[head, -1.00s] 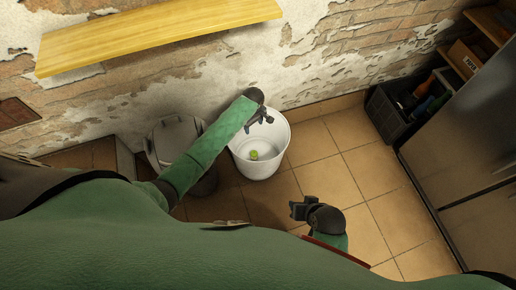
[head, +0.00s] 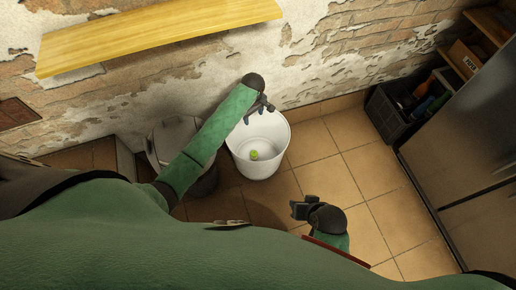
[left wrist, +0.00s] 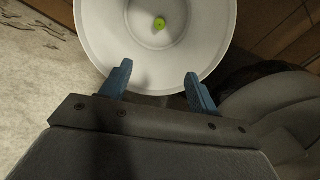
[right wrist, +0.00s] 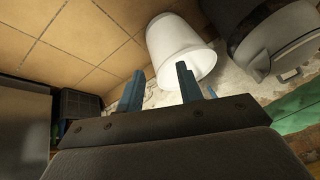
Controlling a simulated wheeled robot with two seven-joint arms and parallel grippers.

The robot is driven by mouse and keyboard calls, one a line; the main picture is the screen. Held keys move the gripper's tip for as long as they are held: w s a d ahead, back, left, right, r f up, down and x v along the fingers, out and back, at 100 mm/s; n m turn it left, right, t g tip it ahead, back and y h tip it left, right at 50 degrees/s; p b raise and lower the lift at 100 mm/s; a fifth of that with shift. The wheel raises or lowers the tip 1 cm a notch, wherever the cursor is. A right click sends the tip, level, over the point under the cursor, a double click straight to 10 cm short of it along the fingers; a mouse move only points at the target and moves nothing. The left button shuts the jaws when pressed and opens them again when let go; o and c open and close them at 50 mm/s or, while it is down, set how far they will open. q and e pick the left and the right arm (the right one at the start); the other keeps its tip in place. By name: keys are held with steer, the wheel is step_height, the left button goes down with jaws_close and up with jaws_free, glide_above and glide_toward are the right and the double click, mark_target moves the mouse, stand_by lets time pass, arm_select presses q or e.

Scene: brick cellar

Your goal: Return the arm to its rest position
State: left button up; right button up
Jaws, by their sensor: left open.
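My left gripper (head: 259,108) is open and empty above the back rim of a white bucket (head: 243,166). In the left wrist view its two blue fingers (left wrist: 158,88) stand apart, with the bucket (left wrist: 95,25) beyond them. A small yellow-green object (head: 254,155) lies on the bucket's floor, apart from the fingers; it also shows in the left wrist view (left wrist: 160,23). My right gripper (head: 298,210) is held low at the right of my body. In the right wrist view its fingers (right wrist: 158,90) are apart with nothing between them.
A grey lidded bin (head: 172,140) stands left of the bucket. A wooden shelf (head: 160,35) juts from the wall above. A dark crate (head: 395,115) and a metal fridge-like cabinet (head: 470,150) stand at the right. The tiled floor (head: 350,155) between is clear.

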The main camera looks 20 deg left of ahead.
stand_by(0.4)
